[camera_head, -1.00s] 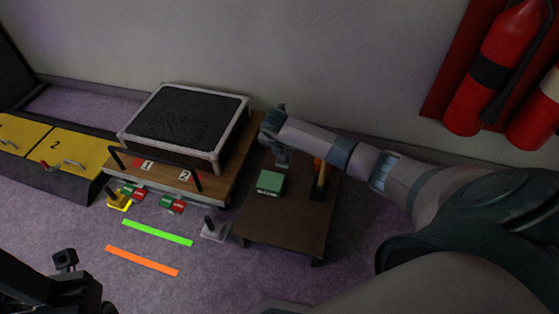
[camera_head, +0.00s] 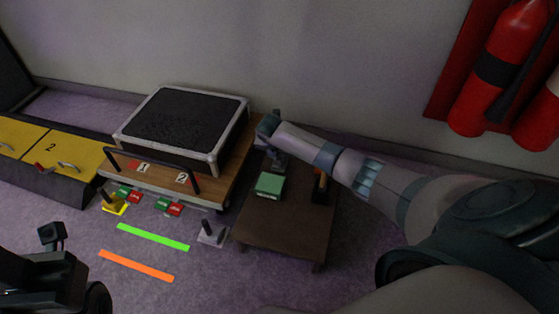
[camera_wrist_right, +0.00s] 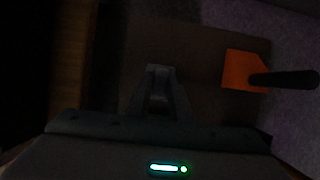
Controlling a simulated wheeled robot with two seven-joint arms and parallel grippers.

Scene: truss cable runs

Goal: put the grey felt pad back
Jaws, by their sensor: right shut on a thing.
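My right gripper (camera_head: 278,160) is at the back left of the low brown table (camera_head: 285,240), close to the edge of the wooden platform. In the right wrist view its fingers (camera_wrist_right: 160,75) are close together on something small and grey. This looks like the grey felt pad, but the view is dark and the fingers hide most of it. I cannot tell whether it touches the table. My left gripper (camera_head: 50,238) shows only as dark parts at the lower left; its jaws cannot be made out.
A green block (camera_head: 270,185) and an orange piece with a dark handle (camera_wrist_right: 240,70) sit on the brown table. Left of it, the wooden platform (camera_head: 233,180) bears a framed black box (camera_head: 185,120) and a dark rail. A grey base with a peg (camera_head: 213,235) stands on the floor.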

